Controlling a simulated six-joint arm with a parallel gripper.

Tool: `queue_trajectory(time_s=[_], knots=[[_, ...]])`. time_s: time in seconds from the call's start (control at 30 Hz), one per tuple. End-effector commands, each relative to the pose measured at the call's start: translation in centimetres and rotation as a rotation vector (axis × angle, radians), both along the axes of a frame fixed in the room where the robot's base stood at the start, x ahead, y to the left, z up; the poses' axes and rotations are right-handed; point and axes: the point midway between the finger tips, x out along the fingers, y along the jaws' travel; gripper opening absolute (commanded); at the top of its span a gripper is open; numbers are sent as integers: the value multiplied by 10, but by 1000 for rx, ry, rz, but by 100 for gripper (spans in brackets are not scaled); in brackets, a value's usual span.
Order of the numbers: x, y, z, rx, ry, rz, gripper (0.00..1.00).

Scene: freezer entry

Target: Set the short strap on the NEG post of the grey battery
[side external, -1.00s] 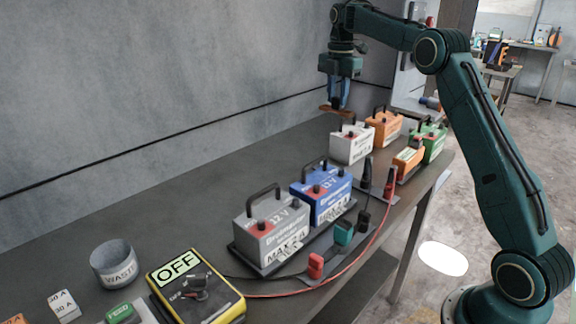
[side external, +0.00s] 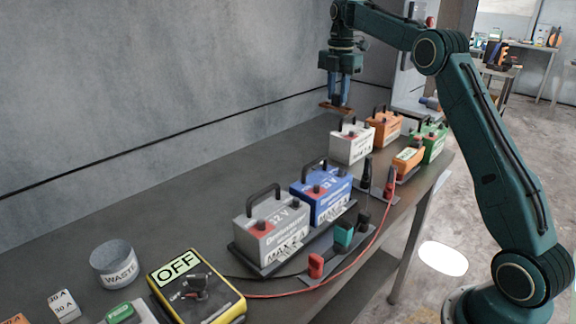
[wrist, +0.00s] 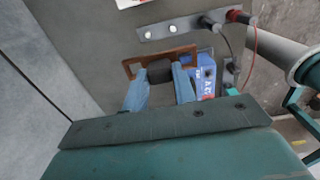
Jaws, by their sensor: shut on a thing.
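My gripper (side external: 338,102) is high above the far part of the bench, shut on a copper-brown strap. In the wrist view the strap (wrist: 181,52) is a flat bar with a dark block in its middle, between my blue fingertips (wrist: 160,80). The grey battery (side external: 285,238) stands near the front of the bench, well away from my gripper, with a black handle and a red-based terminal. A dark terminal shows at its right end; I cannot read its marking. The blue battery (side external: 322,205) stands right behind it.
White (side external: 350,148), orange (side external: 386,128) and green (side external: 436,140) batteries stand farther back. Clamps (side external: 342,236) and cables lie along the right. A yellow box (side external: 195,292) reading OFF and a waste cup (side external: 113,268) are in front.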

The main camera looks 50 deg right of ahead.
Motion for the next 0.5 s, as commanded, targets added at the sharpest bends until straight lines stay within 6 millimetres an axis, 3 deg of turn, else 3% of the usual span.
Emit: queue_trajectory(time_s=[0.5], knots=[[0,0,15,0,-1,0,2]])
